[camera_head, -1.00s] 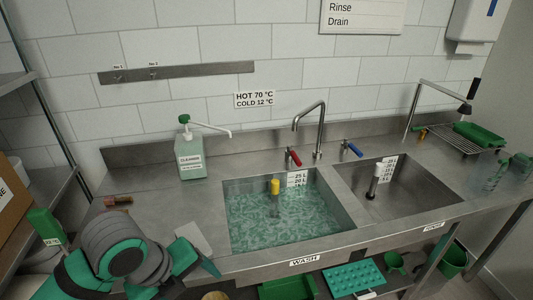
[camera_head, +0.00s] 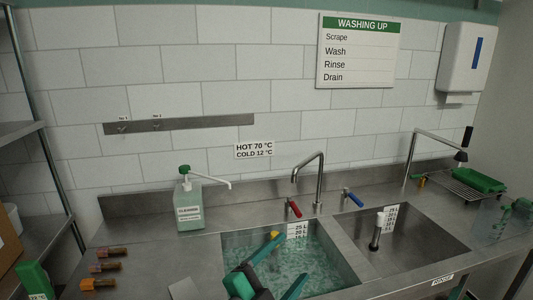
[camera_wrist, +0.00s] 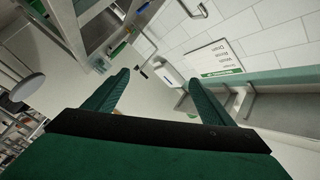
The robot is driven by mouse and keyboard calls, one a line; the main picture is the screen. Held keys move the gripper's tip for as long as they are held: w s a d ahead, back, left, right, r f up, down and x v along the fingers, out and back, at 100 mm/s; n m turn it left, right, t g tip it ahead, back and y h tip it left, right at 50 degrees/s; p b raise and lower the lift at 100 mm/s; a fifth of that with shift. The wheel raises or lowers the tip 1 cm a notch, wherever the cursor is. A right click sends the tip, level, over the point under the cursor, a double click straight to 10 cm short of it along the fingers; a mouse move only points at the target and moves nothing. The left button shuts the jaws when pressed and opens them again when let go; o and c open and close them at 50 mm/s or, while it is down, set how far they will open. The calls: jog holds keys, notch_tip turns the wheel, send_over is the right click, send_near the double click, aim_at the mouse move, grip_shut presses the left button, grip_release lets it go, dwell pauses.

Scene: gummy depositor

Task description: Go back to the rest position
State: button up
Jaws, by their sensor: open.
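My gripper (camera_head: 257,268) shows in the head view at the bottom, over the front of the wash basin (camera_head: 345,272). In the wrist view my gripper (camera_wrist: 158,92) has its two green fingers spread wide apart with nothing between them. The wash basin holds greenish rippled water, and a yellow-topped piece (camera_head: 273,236) shows just behind the fingers. The wrist view is tilted and looks past the fingers at the wall and floor.
A cleaner pump bottle (camera_head: 189,205) stands left of the basin. The tall tap (camera_head: 321,180) rises behind it. The rinse basin (camera_head: 420,230) is to the right, with a drain rack (camera_head: 468,188) beyond. Several small orange-and-dark pieces (camera_head: 108,267) lie on the left counter.

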jog(key=s+f+n+t+y, duration=0.2)
jog(key=s+f+n+y, duration=0.35)
jog(key=f+n, duration=0.5)
jog(key=s+f+n+t+y, duration=0.2)
jog(key=s+f+n+y, duration=0.4)
jog(key=f+n, duration=0.4)
jog(key=s+a+f+g, duration=0.1)
jog(key=s+f, duration=0.2)
jog(key=s, duration=0.5)
jog(key=s+a+f+m+g, duration=0.1)
jog(key=s+a+f, duration=0.1)
jog(key=s, duration=0.7)
jog(key=s+a+f+m, duration=0.1)
jog(key=s+f, duration=0.3)
jog(key=s, duration=0.5)
jog(key=shift+a+g, duration=0.3)
jog(key=shift+g, duration=0.1)
